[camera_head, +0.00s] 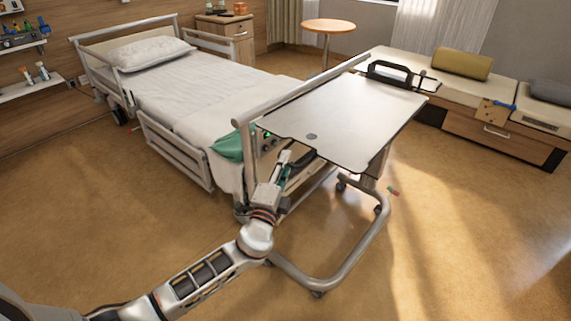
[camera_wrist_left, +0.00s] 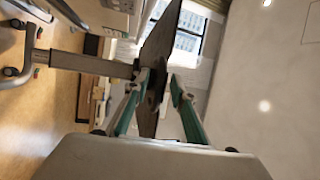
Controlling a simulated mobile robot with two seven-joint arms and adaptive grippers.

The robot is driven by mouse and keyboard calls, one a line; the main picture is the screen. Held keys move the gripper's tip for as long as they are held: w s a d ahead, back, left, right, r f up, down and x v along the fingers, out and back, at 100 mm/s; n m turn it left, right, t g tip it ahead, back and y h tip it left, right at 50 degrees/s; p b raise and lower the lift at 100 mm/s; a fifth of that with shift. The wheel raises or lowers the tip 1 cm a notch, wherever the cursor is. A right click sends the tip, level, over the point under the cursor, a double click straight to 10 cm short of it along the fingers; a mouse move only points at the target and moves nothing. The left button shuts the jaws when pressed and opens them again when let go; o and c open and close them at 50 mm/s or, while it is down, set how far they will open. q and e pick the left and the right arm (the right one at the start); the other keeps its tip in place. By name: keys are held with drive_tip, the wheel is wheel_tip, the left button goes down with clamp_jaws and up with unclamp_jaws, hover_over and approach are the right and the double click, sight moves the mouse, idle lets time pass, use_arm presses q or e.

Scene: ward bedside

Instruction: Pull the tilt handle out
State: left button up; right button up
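The overbed table (camera_head: 345,115) has a pale top with a dark rim and stands at the foot of the bed. A dark curved handle (camera_head: 306,157) shows at its near left edge, partly hidden by my gripper; I take it for the tilt handle. My left gripper (camera_head: 291,161) is at this handle. In the left wrist view its two teal-padded fingers (camera_wrist_left: 157,102) stand apart. The dark handle (camera_wrist_left: 156,84) appears between or just beyond the fingertips, with the table top (camera_wrist_left: 160,40) edge-on behind. I cannot tell whether the fingers touch it. My right gripper is not in view.
The bed (camera_head: 200,95) with its grey end rail (camera_head: 300,90) stands close on the left. A green bag-like thing (camera_head: 230,147) hangs near the bed end. The table's wheeled base (camera_head: 345,272) spreads below; floor at right is clear.

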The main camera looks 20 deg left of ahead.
use_arm(q)
drive_tip(key=s+f, duration=0.2)
drive_tip(key=s, duration=0.9)
drive_tip(key=shift+s+d, duration=0.3)
drive_tip(key=shift+s, duration=0.1)
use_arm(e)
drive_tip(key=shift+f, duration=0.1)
use_arm(q)
drive_tip(key=shift+f, duration=0.1)
